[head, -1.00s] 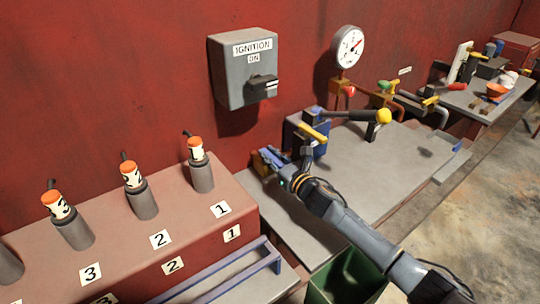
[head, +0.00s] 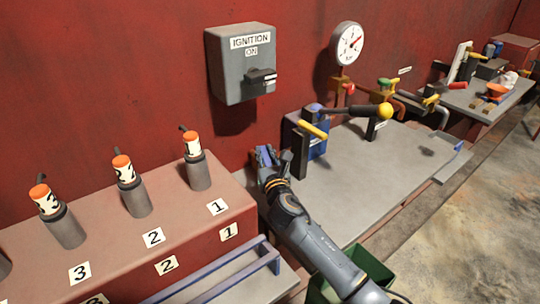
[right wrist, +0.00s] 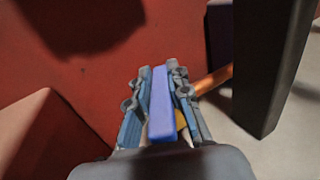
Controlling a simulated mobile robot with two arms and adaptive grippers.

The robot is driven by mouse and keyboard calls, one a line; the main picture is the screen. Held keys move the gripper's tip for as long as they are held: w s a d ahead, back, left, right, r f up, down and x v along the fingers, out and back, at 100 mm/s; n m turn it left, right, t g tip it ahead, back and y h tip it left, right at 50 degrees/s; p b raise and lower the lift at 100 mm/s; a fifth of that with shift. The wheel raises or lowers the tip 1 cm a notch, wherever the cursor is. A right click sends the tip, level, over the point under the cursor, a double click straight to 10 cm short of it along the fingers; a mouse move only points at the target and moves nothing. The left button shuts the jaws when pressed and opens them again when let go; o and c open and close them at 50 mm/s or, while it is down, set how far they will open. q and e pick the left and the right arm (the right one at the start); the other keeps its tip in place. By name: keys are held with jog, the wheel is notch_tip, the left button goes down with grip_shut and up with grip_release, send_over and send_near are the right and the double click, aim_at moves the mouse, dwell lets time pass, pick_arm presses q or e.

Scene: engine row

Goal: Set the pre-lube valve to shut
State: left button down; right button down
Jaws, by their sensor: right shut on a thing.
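My right gripper (head: 265,153) is at the red wall, just left of the blue pump body. In the right wrist view my right gripper (right wrist: 160,72) is shut on a blue lever handle (right wrist: 160,118), which lies lengthwise between the two fingers. A copper pipe (right wrist: 213,81) runs beside the fingertips to the right. The blue lever appears to be the pre-lube valve's handle; no label for it is readable. The valve body is mostly hidden behind my gripper. My left gripper is not in view.
A dark upright post (right wrist: 272,65) stands close right of my gripper. The blue pump body (head: 316,140) has a yellow lever (head: 313,130). The ignition box (head: 240,65) hangs above on the wall. A green bin (head: 375,272) is below my arm. The grey bench top (head: 370,175) has free room.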

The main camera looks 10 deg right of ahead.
jog(key=c, duration=1.2)
grip_release()
jog(key=s, duration=1.2)
jog(key=shift+c, duration=0.5)
